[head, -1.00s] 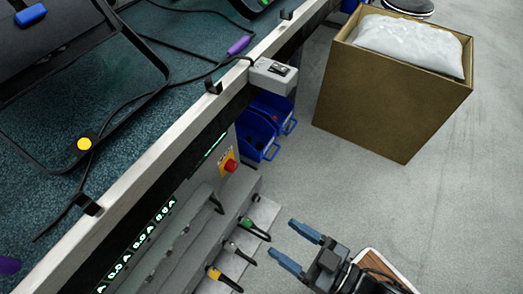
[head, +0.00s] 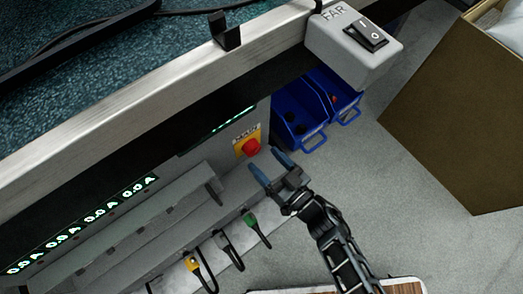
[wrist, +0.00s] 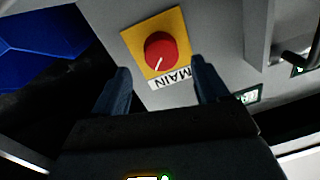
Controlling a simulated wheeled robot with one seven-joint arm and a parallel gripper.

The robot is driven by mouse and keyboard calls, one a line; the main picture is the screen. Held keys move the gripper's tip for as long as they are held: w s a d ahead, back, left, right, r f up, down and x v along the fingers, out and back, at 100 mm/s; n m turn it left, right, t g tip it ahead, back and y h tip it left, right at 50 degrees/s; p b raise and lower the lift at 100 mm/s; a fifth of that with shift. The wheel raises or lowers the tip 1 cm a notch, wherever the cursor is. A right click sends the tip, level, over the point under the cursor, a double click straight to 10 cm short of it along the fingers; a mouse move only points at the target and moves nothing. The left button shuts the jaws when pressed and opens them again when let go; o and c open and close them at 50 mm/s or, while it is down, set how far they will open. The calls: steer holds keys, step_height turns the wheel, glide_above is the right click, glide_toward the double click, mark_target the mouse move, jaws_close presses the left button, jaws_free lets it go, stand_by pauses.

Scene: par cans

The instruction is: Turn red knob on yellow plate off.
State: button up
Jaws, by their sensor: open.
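The red knob (head: 252,147) sits on a yellow plate (head: 239,141) marked MAIN, on the grey panel under the bench edge. In the wrist view the red knob (wrist: 160,50) shows a white pointer line toward the MAIN lettering, on the yellow plate (wrist: 183,38). My gripper (head: 269,166) is open and empty, close to the knob at its lower right in the head view. In the wrist view the two blue fingers (wrist: 160,88) stand apart, with the knob ahead between them. No touch shows.
A grey switch box (head: 352,47) marked FAR hangs at the bench edge (head: 140,100). Blue bins (head: 310,112) sit right of the panel. Cable plugs, one green (head: 250,220), line the ledge below. A cardboard box (head: 460,110) stands at right.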

mark_target(256, 151)
steer(key=shift+b+x, duration=0.5)
steer(key=shift+x, duration=1.45)
steer(key=shift+c, duration=0.3)
steer(key=c, duration=1)
steer(key=shift+s, duration=0.1)
